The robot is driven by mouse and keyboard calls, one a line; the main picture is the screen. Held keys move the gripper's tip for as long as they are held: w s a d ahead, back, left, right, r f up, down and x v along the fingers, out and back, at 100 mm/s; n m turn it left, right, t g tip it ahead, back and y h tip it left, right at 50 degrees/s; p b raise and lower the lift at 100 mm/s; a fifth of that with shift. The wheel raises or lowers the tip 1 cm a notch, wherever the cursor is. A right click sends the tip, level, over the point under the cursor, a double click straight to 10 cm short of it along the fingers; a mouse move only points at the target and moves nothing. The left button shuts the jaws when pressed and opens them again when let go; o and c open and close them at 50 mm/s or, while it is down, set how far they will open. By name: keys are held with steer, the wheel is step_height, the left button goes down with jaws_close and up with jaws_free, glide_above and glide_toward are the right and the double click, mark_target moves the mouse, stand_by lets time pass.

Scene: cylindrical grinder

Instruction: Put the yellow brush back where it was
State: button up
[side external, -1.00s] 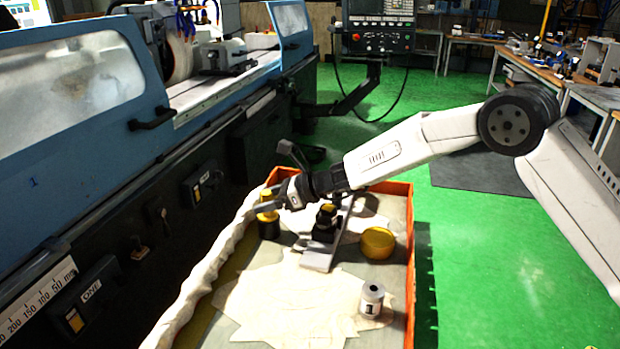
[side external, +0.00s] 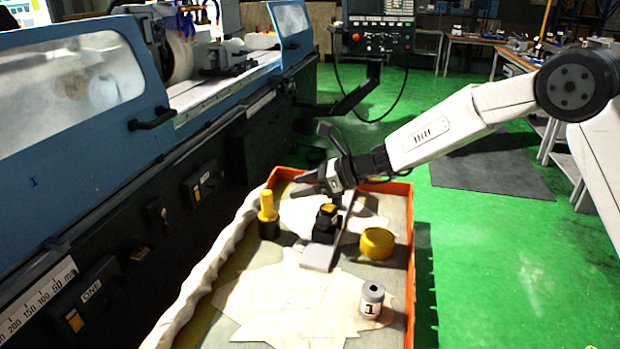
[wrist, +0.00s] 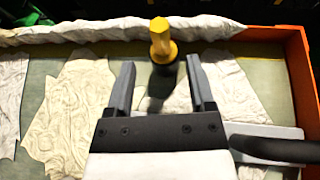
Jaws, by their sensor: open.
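The yellow brush (side external: 267,207) stands upright on its dark base in the orange-rimmed tray (side external: 409,270), near the tray's left side by the rolled cloth. In the wrist view the brush (wrist: 161,42) is just beyond the fingertips, roughly in line with the gap between them. My gripper (side external: 303,184) is open and empty, above and to the right of the brush, and apart from it. In the wrist view both fingers (wrist: 160,74) are spread wide with nothing between them.
A black block with a yellow top (side external: 326,222) sits on a grey bar (side external: 321,256) below my gripper. A round yellow container (side external: 377,243) and a small canister marked 1 (side external: 372,300) stand to the right. The rolled cloth (side external: 205,270) lines the tray's left edge.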

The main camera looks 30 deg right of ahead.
steer(key=shift+v, duration=1.85)
steer(key=s+f+n+g+h, duration=0.1)
steer(key=s+n+g, duration=0.1)
steer(key=s+n, duration=0.2)
steer(key=s+f+n+g+h, duration=0.1)
steer(key=s+f+n+g, duration=0.1)
steer(key=s+n, duration=0.2)
steer(key=s+f+n+g+h, duration=0.2)
steer(key=s+n, duration=0.1)
steer(key=s, duration=0.2)
steer(key=shift+s+a+n+g, duration=0.15)
steer(key=shift+s+n+g, duration=0.15)
steer(key=shift+n+g, duration=0.1)
steer(key=s+d+n+h, duration=0.1)
steer(key=s+d+f+n+h, duration=0.1)
steer(key=s+n, duration=0.1)
steer(key=s+d+n+g+h, duration=0.1)
steer(key=n, duration=0.1)
steer(key=shift+s+d+f, duration=0.1)
steer(key=shift+s+f, duration=0.05)
steer(key=shift+s, duration=0.2)
steer(key=s+d+f+n+t+h, duration=0.2)
steer(key=s+d+f+n+h, duration=0.1)
steer(key=s+d+n, duration=0.5)
steer(key=shift+s+d+f+n+h, duration=0.3)
steer(key=shift+s+d+f, duration=0.1)
steer(key=shift+s+d, duration=0.35)
